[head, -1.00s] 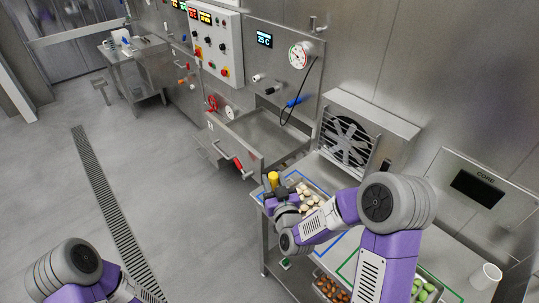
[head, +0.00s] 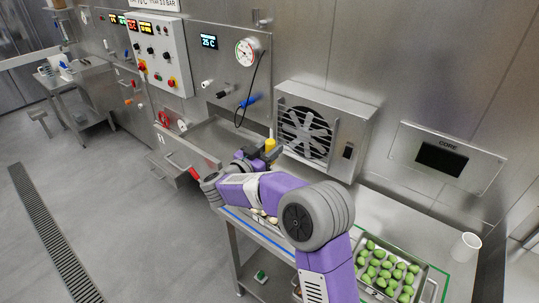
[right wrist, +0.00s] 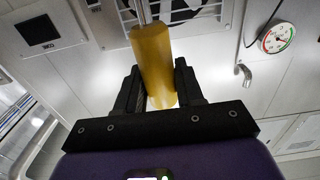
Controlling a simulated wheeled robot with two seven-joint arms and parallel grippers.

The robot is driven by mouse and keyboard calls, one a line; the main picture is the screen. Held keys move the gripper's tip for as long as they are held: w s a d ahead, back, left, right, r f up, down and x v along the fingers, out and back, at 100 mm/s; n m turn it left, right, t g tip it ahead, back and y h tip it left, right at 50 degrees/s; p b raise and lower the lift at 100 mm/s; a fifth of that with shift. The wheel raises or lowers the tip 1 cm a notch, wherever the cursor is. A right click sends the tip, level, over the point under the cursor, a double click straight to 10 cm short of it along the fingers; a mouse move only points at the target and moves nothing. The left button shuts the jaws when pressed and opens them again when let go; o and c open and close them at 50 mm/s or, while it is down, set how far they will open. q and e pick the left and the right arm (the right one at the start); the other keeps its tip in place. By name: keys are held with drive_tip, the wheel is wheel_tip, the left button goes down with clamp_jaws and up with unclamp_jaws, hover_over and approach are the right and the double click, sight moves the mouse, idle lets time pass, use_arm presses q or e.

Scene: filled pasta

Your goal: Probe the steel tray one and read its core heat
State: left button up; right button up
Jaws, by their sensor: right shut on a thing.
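My right gripper (head: 262,158) is shut on a yellow-handled probe (head: 270,145), in front of the fan unit above the bench. In the right wrist view the yellow handle (right wrist: 153,65) stands between both fingers, and a thin metal shaft runs from its far end; its tip is out of frame. A tray of pale filled pasta (head: 258,215) is mostly hidden under my right arm. A steel tray (head: 425,282) of green pasta sits at the right in a green outline. The CORE display (head: 441,159) on the wall is dark. My left gripper is out of view.
The fan unit (head: 318,128) stands close behind the probe. A white cup (head: 466,247) stands at the bench's right. A steel basin (head: 215,138) with a blue-handled cable (head: 248,102) above it lies to the left. Bare bench shows right of the fan.

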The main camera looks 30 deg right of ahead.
drive_tip(key=shift+f+b, duration=4.5)
drive_tip(key=shift+f, duration=1.35)
drive_tip(key=shift+r, duration=0.1)
wheel_tip(320, 180, up, 12)
drive_tip(key=p, duration=1.1)
drive_tip(key=shift+p, duration=0.4)
